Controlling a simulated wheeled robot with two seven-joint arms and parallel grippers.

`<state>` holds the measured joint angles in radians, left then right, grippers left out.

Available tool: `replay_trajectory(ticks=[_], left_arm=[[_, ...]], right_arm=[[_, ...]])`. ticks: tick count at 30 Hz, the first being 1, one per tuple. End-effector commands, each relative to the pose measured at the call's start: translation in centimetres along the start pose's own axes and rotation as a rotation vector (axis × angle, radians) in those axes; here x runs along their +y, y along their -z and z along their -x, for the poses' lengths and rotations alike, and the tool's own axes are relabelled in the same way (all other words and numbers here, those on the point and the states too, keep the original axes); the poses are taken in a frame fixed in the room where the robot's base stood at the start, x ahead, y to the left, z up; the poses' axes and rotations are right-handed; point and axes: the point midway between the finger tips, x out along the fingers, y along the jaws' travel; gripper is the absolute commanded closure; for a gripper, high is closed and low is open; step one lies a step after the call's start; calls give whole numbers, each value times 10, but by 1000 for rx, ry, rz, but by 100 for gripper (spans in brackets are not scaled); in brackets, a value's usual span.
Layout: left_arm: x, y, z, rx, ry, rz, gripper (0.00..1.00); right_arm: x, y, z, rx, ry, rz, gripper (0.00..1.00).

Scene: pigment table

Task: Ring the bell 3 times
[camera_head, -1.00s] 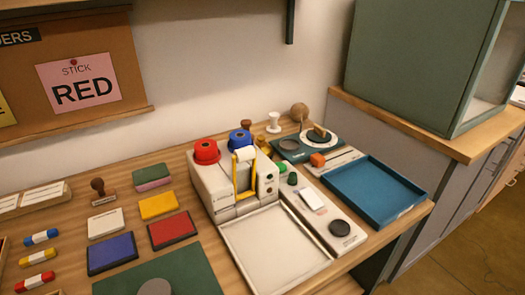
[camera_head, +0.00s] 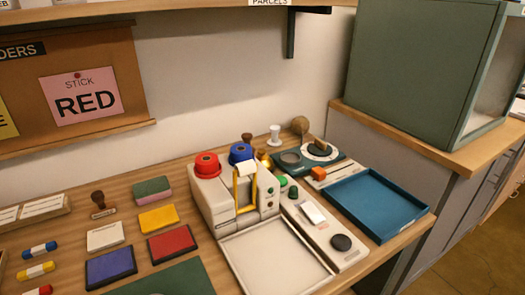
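A small gold-coloured thing (camera_head: 263,158) stands behind the white machine (camera_head: 235,200), mostly hidden by it; it may be the bell, but I cannot tell. No other clear bell shape shows on the table. Neither of my grippers is in view.
The wooden table (camera_head: 120,182) holds a red roll (camera_head: 207,165) and a blue roll (camera_head: 241,153) on the machine, coloured pads, a wooden stamp (camera_head: 99,203), a white tray (camera_head: 275,265) and a blue tray (camera_head: 376,204). A green cabinet (camera_head: 425,70) stands at the right.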

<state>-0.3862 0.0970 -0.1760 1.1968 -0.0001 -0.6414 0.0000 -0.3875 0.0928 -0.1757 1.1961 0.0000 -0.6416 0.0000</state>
Motion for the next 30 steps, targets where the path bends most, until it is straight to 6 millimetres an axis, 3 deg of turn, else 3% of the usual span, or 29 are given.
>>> replay_trajectory(ticks=[30], left_arm=[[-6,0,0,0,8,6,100]], right_arm=[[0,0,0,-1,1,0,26]])
